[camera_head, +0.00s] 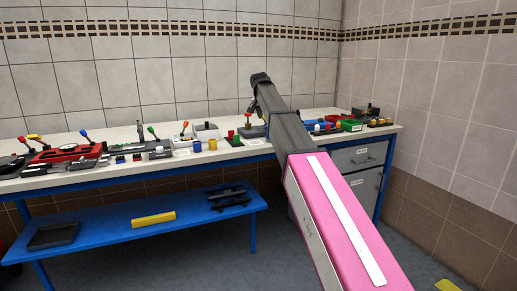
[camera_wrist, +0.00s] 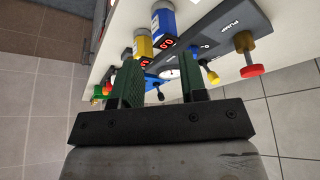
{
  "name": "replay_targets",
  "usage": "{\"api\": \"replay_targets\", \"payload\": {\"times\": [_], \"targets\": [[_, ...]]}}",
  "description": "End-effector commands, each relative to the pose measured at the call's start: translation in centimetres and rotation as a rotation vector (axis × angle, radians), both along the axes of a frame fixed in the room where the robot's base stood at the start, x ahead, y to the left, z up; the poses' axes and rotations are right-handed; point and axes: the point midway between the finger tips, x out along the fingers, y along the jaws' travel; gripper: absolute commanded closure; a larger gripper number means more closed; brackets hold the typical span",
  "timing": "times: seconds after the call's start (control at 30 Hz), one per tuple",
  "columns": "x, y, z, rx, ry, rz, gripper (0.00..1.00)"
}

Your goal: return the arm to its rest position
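My arm reaches from the lower right up over the workbench in the head view. My gripper (camera_head: 260,79) is at its far end, raised above the bench top in front of the tiled wall. In the wrist view my gripper (camera_wrist: 160,82) has its two dark green finger pads well apart. Nothing is held between them. Behind the fingers are a yellow cylinder (camera_wrist: 143,46) and a blue cylinder (camera_wrist: 163,22). A dark panel marked PUMP with a red knob (camera_wrist: 252,70) is to their right. The fingers look clear of these things.
The white-topped workbench (camera_head: 117,178) carries a red device (camera_head: 68,153), several levers and small blocks, and a green bin (camera_head: 351,125). A blue lower bench (camera_head: 100,225) holds a yellow bar (camera_head: 153,219). Grey drawers (camera_head: 358,157) stand at right. Floor shows in front.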

Motion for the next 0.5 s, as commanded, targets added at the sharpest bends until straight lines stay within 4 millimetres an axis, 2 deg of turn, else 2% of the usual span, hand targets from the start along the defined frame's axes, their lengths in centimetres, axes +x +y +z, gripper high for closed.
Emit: {"api": "replay_targets", "payload": {"times": [0.27, 0.5], "targets": [[-1.2, -1.0, -3.4, -0.003, 0.022, 0.021, 0.61], [-3.0, -2.5, -7.9, -0.007, 0.052, 0.049, 0.61]]}}
